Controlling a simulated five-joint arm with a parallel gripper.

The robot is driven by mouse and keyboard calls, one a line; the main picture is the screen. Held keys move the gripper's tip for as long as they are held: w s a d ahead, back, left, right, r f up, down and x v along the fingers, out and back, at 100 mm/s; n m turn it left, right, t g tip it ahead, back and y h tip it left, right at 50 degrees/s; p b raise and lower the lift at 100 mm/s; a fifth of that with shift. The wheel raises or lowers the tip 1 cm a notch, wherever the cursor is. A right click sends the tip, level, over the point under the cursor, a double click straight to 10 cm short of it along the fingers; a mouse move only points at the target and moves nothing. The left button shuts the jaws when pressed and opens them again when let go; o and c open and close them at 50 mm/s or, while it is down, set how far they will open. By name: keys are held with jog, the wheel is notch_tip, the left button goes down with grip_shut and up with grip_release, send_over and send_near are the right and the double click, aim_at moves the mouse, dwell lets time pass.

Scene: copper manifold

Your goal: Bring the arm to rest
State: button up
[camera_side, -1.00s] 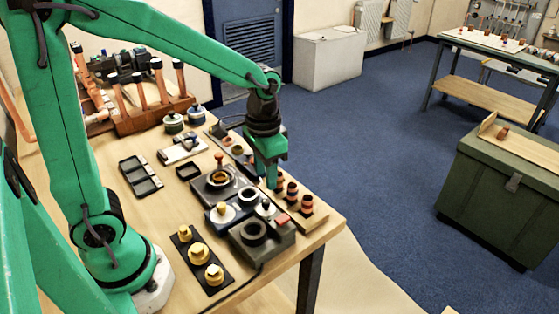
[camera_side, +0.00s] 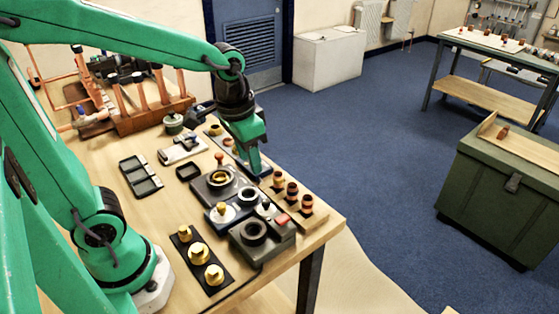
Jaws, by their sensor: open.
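My gripper (camera_side: 256,168) hangs from the green arm near the far right edge of the wooden workbench (camera_side: 155,215). It points downward, tilted, above the upper end of a wooden strip holding several copper fittings (camera_side: 292,190). Its jaws are open, and I see nothing held between them. From this angle the gap between the fingers is hard to make out. A grey fixture with a brass ring (camera_side: 220,178) sits to the left of the gripper.
Grey fixtures (camera_side: 254,233), a dark strip of brass fittings (camera_side: 198,253) and a black tray (camera_side: 140,176) are on the bench. A copper pipe assembly (camera_side: 140,100) stands at the back left. Bare wood lies at the left middle. A green chest (camera_side: 500,195) stands on the floor at right.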

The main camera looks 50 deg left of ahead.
jog(key=s+a+r+n+t, duration=0.1)
jog(key=s+a+r+t, duration=0.1)
jog(key=s+r, duration=0.3)
jog(key=shift+s+a+t, duration=0.25)
jog(key=shift+s+t, duration=0.65)
jog(key=shift+s, duration=0.35)
jog(key=shift+c, duration=0.2)
